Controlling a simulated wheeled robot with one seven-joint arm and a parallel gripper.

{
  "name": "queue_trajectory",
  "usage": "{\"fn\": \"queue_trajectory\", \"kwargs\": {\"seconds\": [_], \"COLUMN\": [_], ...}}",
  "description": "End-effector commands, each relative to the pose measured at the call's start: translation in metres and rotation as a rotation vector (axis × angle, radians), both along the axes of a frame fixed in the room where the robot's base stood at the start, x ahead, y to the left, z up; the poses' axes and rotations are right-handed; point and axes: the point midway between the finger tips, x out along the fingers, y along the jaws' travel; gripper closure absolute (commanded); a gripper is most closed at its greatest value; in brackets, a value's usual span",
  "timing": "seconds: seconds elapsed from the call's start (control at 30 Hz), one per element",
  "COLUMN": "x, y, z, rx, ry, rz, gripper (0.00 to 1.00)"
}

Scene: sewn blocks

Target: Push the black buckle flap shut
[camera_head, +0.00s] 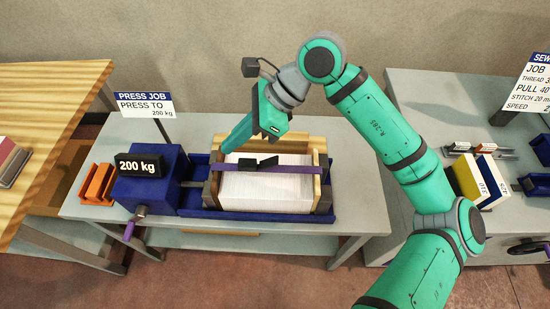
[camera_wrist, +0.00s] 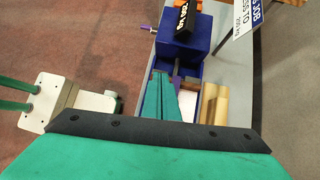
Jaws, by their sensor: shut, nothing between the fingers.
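The black buckle (camera_head: 247,163) sits on the purple strap (camera_head: 295,169), which runs across the top of the white block stack (camera_head: 265,190). Its black flap (camera_head: 268,162) looks tilted up to the right of the buckle body. My gripper (camera_head: 226,150) is shut and empty, its fingertips just left of and behind the buckle, pointing down to the left. Whether they touch anything is unclear. In the wrist view the shut teal fingers (camera_wrist: 163,76) point at the blue press, and the buckle cannot be made out there.
The stack sits between wooden walls (camera_head: 317,160) in a blue tray (camera_head: 200,212). The blue press block (camera_head: 152,175) with a "200 kg" display (camera_head: 140,164) stands at left, beside orange pieces (camera_head: 98,183). A press job sign (camera_head: 145,104) rises behind. The grey table's front right is clear.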

Motion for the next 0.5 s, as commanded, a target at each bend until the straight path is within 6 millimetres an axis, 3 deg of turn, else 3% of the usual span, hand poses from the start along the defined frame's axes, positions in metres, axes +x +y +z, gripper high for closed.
{"fn": "queue_trajectory", "kwargs": {"seconds": [0.1,0.23,0.37,0.5], "x": [0.017,0.029,0.034,0.036], "y": [-0.046,-0.086,-0.111,-0.119], "z": [-0.009,-0.013,-0.013,-0.013], "rx": [-0.190,-0.344,-0.434,-0.467], "ry": [-0.049,-0.078,-0.091,-0.095], "rz": [-0.035,-0.063,-0.082,-0.086], "gripper": [1.00,1.00,1.00,1.00]}}
